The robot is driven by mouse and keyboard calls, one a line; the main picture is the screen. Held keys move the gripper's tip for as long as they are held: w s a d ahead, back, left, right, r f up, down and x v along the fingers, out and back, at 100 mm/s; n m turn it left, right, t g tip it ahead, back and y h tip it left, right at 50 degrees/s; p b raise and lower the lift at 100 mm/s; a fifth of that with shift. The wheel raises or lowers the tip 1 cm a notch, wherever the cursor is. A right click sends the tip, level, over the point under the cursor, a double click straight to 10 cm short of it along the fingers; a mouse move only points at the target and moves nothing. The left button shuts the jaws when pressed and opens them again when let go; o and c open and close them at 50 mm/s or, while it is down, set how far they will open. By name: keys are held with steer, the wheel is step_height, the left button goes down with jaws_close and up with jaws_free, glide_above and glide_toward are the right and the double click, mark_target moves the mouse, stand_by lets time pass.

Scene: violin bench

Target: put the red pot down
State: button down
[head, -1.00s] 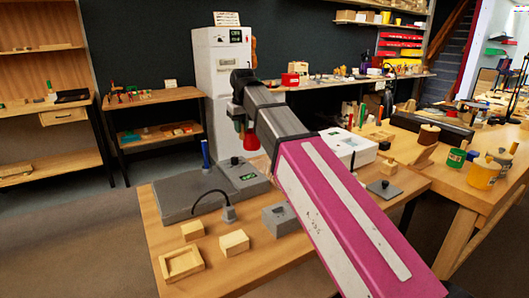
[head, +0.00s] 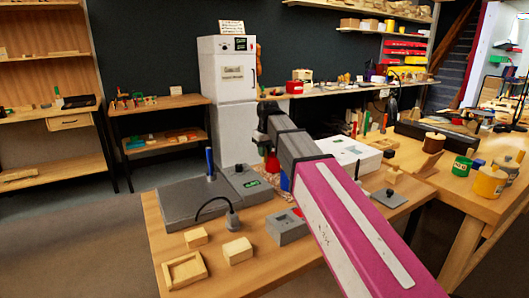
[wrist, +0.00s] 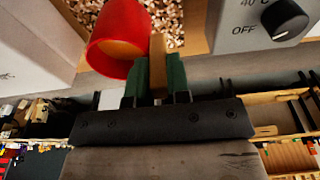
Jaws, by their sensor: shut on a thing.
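The red pot (wrist: 118,38) shows at the top of the wrist view, with a lighter orange-red inside. Its tan handle (wrist: 158,62) stands between the green fingers of my gripper (wrist: 160,78), which is shut on it. Beyond the pot is a bed of wood shavings (wrist: 168,18). I cannot tell whether the pot touches anything below.
A dial panel (wrist: 265,25) is close on the right in the wrist view. Wooden blocks (head: 238,250) and a grey block (head: 287,226) lie on the bench.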

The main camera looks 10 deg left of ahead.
steer(key=shift+f, duration=0.1)
steer(key=c, duration=1.1)
jaws_free()
steer(key=r, duration=0.4)
steer(key=s+r, duration=0.1)
steer(key=r, duration=0.3)
steer(key=d+r, duration=0.1)
steer(key=r, duration=0.3)
steer(key=shift+s, duration=0.2)
